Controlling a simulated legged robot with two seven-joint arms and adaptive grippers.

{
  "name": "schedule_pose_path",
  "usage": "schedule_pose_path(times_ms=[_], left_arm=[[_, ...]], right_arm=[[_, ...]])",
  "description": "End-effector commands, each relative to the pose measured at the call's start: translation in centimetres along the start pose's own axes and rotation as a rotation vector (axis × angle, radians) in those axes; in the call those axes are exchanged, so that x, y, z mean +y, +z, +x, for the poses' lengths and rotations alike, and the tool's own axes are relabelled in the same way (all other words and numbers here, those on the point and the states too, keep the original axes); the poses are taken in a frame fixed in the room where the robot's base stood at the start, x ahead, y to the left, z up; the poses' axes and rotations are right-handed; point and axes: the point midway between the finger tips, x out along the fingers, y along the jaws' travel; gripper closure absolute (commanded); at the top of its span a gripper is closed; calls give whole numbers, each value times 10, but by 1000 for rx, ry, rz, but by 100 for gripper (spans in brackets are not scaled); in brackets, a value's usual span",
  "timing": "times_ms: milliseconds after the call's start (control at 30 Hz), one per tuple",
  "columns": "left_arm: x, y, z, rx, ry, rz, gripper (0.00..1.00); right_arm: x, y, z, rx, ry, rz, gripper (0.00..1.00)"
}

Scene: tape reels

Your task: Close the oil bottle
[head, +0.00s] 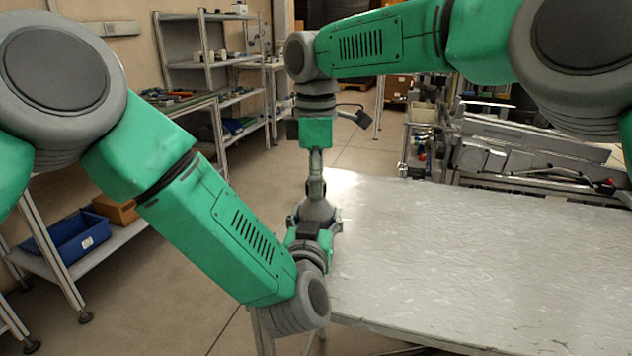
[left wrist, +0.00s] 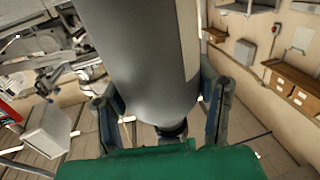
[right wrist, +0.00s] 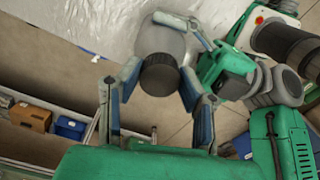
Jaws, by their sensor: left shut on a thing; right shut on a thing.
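The oil bottle is a smooth grey cylinder (left wrist: 150,60) that fills the middle of the left wrist view, between the fingers of my left gripper (left wrist: 163,110). Its black cap (right wrist: 160,76) shows in the right wrist view at the end of the pale bottle body (right wrist: 160,36). My right gripper (right wrist: 160,82) has a finger on each side of the cap and is shut on it. My left gripper (right wrist: 186,25) is shut on the bottle body. In the head view, my right gripper (head: 316,185) points down directly above my left gripper (head: 315,215); the bottle is mostly hidden there.
A bare grey table (head: 480,260) lies to the right of my grippers, which are at its left edge. Metal shelves (head: 205,65) stand at the back left. A blue bin (head: 75,242) sits on a low shelf at left. Machinery (head: 520,155) stands behind the table.

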Motion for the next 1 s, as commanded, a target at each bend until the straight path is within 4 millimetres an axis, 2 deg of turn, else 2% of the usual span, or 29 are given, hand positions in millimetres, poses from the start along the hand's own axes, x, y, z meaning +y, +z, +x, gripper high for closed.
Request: schedule_pose_path(times_ms=[400,500,667,967,1000], left_arm=[[0,1,-1,-2,2,1,100],[1,1,-1,-2,2,1,100],[1,1,-1,-2,3,1,100],[2,1,-1,-3,5,1,100],[2,1,-1,-3,5,1,100]], right_arm=[[2,0,0,0,9,985,100],[2,-1,0,2,9,1162,100],[2,-1,-1,5,6,1300,100],[2,-1,-1,6,6,1310,100],[2,-1,-1,6,6,1310,54]])
